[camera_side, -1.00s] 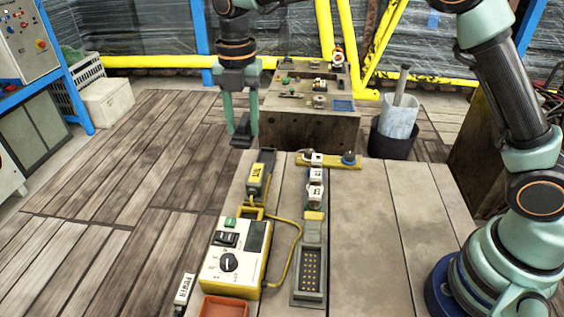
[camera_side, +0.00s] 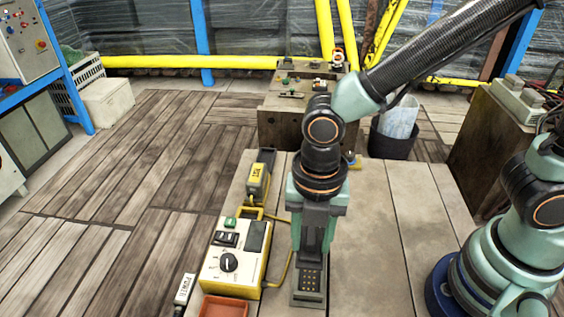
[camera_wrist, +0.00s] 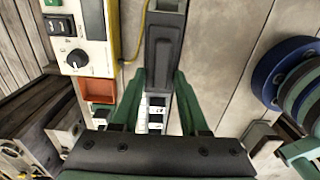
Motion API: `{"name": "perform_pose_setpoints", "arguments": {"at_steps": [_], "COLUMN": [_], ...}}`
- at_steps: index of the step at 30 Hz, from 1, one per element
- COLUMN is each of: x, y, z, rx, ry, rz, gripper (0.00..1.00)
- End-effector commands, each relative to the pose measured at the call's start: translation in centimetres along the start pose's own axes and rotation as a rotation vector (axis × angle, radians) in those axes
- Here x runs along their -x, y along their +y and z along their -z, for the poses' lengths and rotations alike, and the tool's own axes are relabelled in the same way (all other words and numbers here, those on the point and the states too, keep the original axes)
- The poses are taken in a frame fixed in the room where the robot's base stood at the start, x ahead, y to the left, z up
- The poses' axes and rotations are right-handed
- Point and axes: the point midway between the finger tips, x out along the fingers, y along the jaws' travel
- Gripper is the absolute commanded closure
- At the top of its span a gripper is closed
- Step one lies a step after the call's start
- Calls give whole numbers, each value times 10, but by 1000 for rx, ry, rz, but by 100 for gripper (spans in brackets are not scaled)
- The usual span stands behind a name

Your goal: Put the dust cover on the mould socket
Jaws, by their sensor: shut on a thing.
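The mould socket (camera_side: 309,299) is a grey block with rows of brass-coloured contacts at the front of the bench. Several contacts show below my gripper (camera_side: 312,258) in the side view. My gripper points down over the socket. In the wrist view its green fingers (camera_wrist: 158,100) are closed on the dust cover (camera_wrist: 163,52), a long dark grey piece lying lengthwise along the socket's strip. The cover is mostly hidden by the fingers in the side view. I cannot tell whether it touches the socket.
A yellow and white controller box (camera_side: 229,265) with a dial stands left of the socket, its yellow cable close by. An orange tray (camera_side: 223,307) lies in front of it. A yellow-labelled tool (camera_side: 259,180) is behind the box.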

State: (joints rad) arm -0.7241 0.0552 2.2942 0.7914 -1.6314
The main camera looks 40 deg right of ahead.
Motion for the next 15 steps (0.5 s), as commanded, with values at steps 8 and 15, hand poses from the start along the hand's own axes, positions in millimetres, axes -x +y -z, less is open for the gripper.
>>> {"name": "perform_pose_setpoints", "arguments": {"at_steps": [8,15], "x": [-12,-33], "y": [-5,-6], "z": [3,3], "rx": [0,1], "ry": [0,0], "rz": [2,4], "gripper": [100,100]}}
